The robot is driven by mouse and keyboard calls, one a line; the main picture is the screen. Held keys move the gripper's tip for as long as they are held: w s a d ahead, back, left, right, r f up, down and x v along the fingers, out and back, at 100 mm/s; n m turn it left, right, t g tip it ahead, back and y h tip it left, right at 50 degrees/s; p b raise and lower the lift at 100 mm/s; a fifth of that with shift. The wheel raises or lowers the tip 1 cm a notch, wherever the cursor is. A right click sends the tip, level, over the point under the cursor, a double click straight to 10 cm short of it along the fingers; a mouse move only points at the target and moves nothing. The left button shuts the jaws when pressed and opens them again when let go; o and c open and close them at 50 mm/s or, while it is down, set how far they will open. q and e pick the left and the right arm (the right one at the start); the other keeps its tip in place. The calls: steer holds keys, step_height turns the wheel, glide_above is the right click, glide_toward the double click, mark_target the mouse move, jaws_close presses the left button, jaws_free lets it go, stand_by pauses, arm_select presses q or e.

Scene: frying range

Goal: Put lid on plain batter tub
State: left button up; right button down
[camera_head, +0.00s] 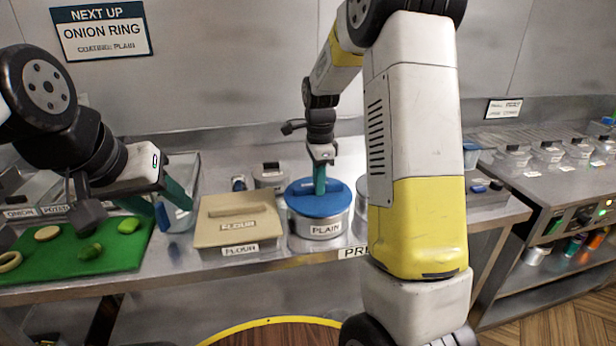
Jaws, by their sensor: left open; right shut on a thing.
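The plain batter tub (318,228) is a round metal tub labelled PLAIN, standing on the counter near the middle. A round blue lid (305,203) with a bar handle lies level over its top, covering the opening. I cannot tell whether it is fully seated. My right gripper (320,187) points down from above and is shut on the lid's handle. My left gripper (174,208) is open and empty at the left, near the right end of the green board.
A beige lidded flour bin (238,222) stands just left of the tub. The green board (72,262) carries several food pieces. Small containers (270,176) stand behind. My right arm hides the counter right of the tub. A wall sign (101,31) reads onion ring, coating plain.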

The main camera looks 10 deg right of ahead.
steer(key=shift+f, duration=0.25)
stand_by(0.5)
steer(key=c, duration=1.3)
jaws_free()
steer(key=shift+c, duration=0.2)
